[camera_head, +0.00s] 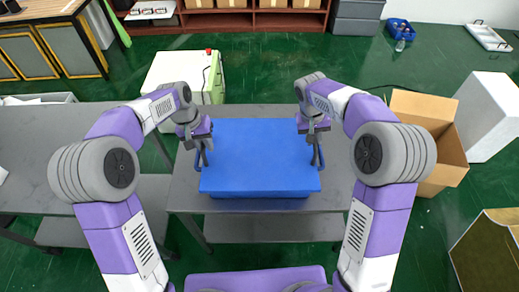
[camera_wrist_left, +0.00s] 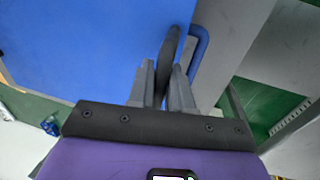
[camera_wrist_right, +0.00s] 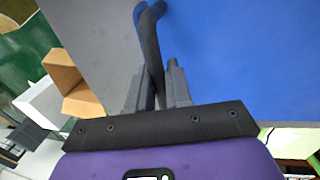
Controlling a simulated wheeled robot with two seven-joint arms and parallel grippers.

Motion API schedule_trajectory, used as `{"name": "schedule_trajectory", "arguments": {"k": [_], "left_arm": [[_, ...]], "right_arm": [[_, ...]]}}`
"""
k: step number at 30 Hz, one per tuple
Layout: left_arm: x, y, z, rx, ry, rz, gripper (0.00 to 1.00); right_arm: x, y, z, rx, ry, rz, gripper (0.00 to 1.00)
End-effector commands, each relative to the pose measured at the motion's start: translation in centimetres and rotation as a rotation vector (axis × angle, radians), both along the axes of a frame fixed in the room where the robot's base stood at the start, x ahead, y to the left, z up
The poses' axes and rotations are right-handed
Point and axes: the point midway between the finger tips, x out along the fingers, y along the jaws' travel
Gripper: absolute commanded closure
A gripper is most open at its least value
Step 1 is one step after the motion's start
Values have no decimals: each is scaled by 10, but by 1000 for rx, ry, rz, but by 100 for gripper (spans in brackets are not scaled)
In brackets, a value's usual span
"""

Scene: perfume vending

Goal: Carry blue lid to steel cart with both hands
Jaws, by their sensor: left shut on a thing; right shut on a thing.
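The blue lid (camera_head: 260,155) is a wide, flat-topped blue piece with a handle on each side. In the head view it is over the grey steel cart (camera_head: 240,230); I cannot tell whether it rests on the top or hangs just above it. My left gripper (camera_head: 201,150) is shut on the lid's left handle, which shows dark between the fingers in the left wrist view (camera_wrist_left: 168,75). My right gripper (camera_head: 316,147) is shut on the right handle, which shows in the right wrist view (camera_wrist_right: 150,55). The lid's underside is hidden.
A grey table (camera_head: 60,135) stands at the left. A pale cabinet (camera_head: 165,75) is behind the cart. An open cardboard box (camera_head: 445,165) and a white block (camera_head: 490,115) are at the right. Shelves with bins (camera_head: 230,20) line the back. Green floor is clear between them.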

Motion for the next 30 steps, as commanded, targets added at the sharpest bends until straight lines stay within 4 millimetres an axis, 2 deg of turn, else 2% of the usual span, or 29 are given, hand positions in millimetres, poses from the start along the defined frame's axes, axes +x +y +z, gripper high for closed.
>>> {"name": "schedule_trajectory", "arguments": {"k": [14, 30], "left_arm": [[0, 0, 7, 0, -2, 0, 100], [0, 0, 49, 0, -2, 0, 100]], "right_arm": [[0, 0, 7, 0, -2, 0, 100], [0, 0, 49, 0, -2, 0, 100]]}}
